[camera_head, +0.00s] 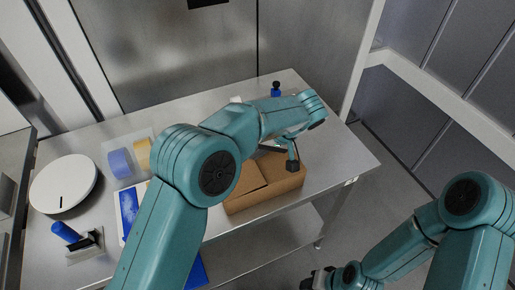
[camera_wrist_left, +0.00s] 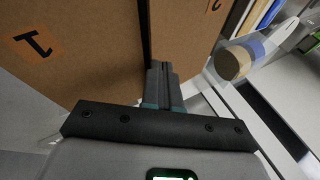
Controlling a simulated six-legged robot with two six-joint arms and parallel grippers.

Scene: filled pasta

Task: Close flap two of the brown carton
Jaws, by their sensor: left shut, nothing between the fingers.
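The brown carton (camera_head: 262,198) stands on the steel table, under and beyond my left arm. In the left wrist view its top fills the upper part, with flap one (camera_wrist_left: 85,50) marked by an orange "1" label at the left. Flap two (camera_wrist_left: 188,45), with an orange label at the top edge, is to the right, across a dark seam. My left gripper (camera_head: 292,166) is shut and empty at the carton's top; its fingertips (camera_wrist_left: 162,70) lie along the seam, contact unclear. My right gripper (camera_head: 318,280) is low at the bottom edge, mostly cut off; its jaws are unclear.
A white round disc (camera_head: 64,184) lies at the table's left. A clear tray with blue and yellow rolls (camera_head: 120,163), a blue-and-black item (camera_head: 66,232) and a small blue bottle (camera_head: 276,89) are also there. The table's right end (camera_head: 345,165) is clear.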

